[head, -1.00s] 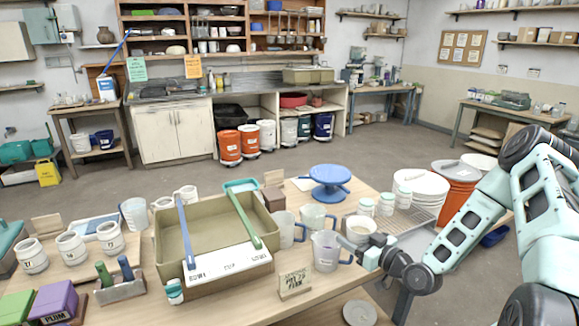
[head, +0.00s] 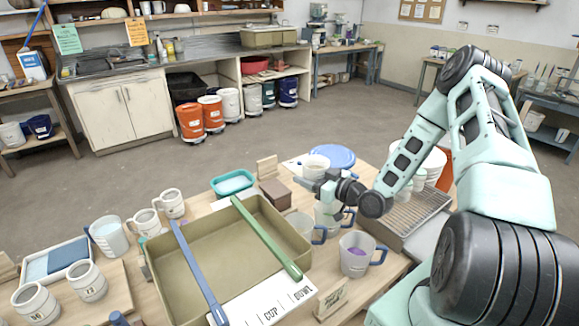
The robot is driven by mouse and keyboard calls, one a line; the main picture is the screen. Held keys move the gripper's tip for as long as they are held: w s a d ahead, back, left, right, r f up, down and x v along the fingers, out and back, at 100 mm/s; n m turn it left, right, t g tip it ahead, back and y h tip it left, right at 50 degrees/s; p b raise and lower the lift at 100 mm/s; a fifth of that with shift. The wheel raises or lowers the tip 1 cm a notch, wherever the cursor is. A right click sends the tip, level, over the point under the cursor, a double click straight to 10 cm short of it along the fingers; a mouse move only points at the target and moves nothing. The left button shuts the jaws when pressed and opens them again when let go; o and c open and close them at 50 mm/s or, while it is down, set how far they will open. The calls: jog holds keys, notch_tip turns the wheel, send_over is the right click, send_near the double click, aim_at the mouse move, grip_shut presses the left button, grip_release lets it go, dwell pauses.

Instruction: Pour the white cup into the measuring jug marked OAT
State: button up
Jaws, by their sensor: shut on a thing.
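A white cup (head: 316,164) with tan contents is upright at the tip of my gripper (head: 313,182). My gripper is shut on its near side and holds it above the back of the table. One clear measuring jug (head: 327,219) stands just below my gripper, partly hidden by it. Another jug (head: 299,224) stands to its left, against the tray. A third jug (head: 356,257), with a blue handle and a purple mark, stands nearer, at the right. I cannot read OAT on any of them.
A large olive tray (head: 160,283) with a blue and a green stick across it fills the middle. A blue turntable (head: 340,156) is behind the cup. A wire rack (head: 420,213) is at the right. Another jug (head: 108,236) and several mugs (head: 170,204) stand at the left.

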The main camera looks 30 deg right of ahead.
jog(key=shift+w+a+f, duration=0.1)
jog(key=shift+w+f, duration=0.05)
jog(key=shift+w, duration=0.3)
jog(key=shift+f+b, duration=1.2)
jog(key=shift+f, duration=0.6)
jog(key=shift+w+d+r+n+p, duration=0.1)
jog(key=shift+d+r+n+p, duration=0.3)
jog(key=shift+n, duration=0.5)
jog(key=f+n+b, duration=0.1)
jog(key=n+b, duration=0.2)
jog(key=b, duration=0.4)
jog(key=d+f+n+b, duration=0.1)
jog(key=n+b, duration=0.3)
jog(key=b, duration=0.3)
jog(key=n+b, duration=0.3)
jog(key=b, duration=0.4)
jog(key=shift+w+d+f+n+t+h, duration=0.2)
jog(key=shift+d+f+n+t+h, duration=0.1)
jog(key=shift+d+f+n+h, duration=0.1)
